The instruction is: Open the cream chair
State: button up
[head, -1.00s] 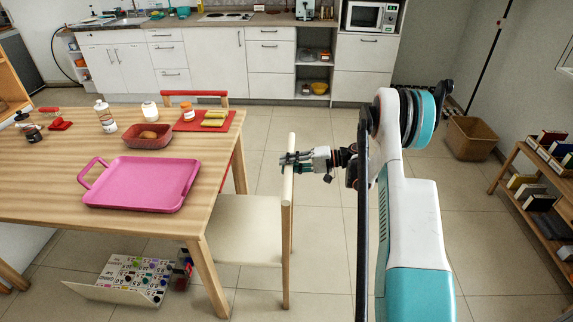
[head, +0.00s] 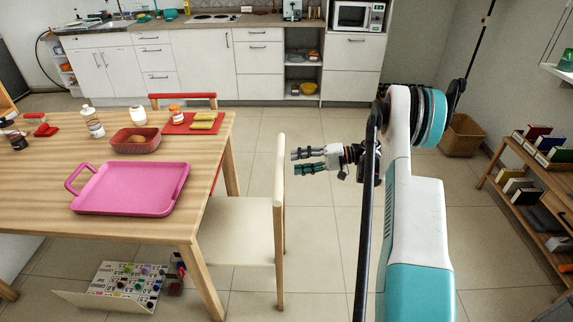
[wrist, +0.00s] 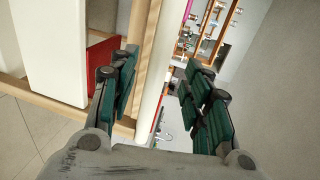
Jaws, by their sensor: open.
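The cream chair (head: 235,228) stands at the right side of the wooden table, its seat partly under the tabletop. Its upright backrest (head: 279,170) is seen nearly edge-on. My gripper (head: 294,162) is open and empty, just right of the backrest at its upper part, with a small gap between them. In the wrist view, my open fingers (wrist: 162,90) stand on either side of the backrest (wrist: 160,45) in the picture, with nothing gripped. Part of the seat appears as a pale slab (wrist: 65,50) at the left.
The wooden table (head: 130,222) holds a pink tray (head: 135,190) and a red basket (head: 135,140). A red chair (head: 185,98) stands behind it. A low bookshelf (head: 530,205) is at the right, a brown bin (head: 462,137) behind. Floor between chair and bookshelf is mostly clear.

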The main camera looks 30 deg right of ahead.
jog(key=shift+v, duration=2.25)
